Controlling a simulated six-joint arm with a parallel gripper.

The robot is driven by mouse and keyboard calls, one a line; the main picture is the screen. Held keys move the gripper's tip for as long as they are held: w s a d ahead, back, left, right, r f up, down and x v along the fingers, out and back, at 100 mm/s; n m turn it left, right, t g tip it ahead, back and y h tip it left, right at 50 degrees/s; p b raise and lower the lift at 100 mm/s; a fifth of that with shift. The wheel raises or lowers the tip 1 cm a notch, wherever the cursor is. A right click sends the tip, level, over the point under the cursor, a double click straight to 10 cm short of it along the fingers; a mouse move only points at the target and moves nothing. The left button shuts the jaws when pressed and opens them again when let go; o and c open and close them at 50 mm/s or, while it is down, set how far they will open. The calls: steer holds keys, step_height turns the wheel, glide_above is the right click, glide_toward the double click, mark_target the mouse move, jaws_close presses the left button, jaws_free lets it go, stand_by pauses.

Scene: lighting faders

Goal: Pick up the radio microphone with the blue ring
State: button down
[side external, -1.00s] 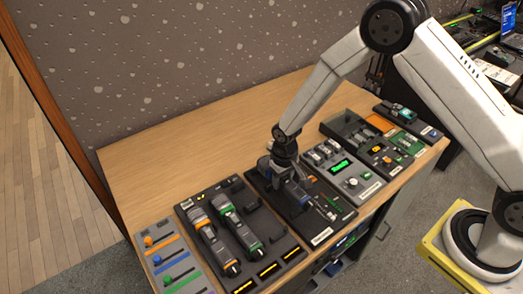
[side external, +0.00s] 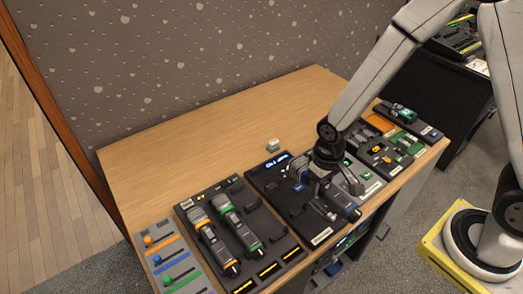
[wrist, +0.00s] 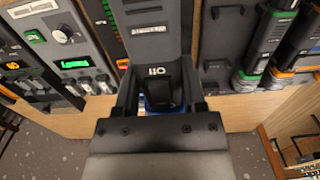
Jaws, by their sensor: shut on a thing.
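The dark radio microphone with the blue ring (side external: 347,208) is between the fingers of my gripper (side external: 322,182) in the side view. Its ring end points to the lower right. In the wrist view my gripper (wrist: 160,95) is shut on the dark microphone body (wrist: 160,75), with a bit of blue showing (wrist: 152,106) between the fingers. It seems to be held above the dark panel (side external: 262,178). Part of it is hidden by my gripper. Two other microphones, one with an orange ring (side external: 211,238) and one with a green ring (side external: 239,228), lie in the panel to the left.
A fader panel (side external: 170,262) with coloured sliders is at the front left. Further consoles (side external: 385,155) stand to the right of my gripper. A small pale object (side external: 273,145) sits on the desk (side external: 200,150) behind the dark panel. The back of the desk is clear.

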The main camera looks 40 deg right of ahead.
steer(key=shift+s+r, duration=0.2)
steer(key=shift+s, duration=0.2)
steer(key=shift+w, duration=0.1)
stand_by(0.4)
steer(key=shift+w+a+f, duration=0.25)
steer(key=shift+w+a, duration=0.05)
steer(key=shift+w, duration=0.15)
glide_toward(258, 215)
steer(key=shift+f, duration=0.15)
stand_by(0.3)
steer(key=shift+f, duration=2.45)
steer(key=shift+f, duration=0.55)
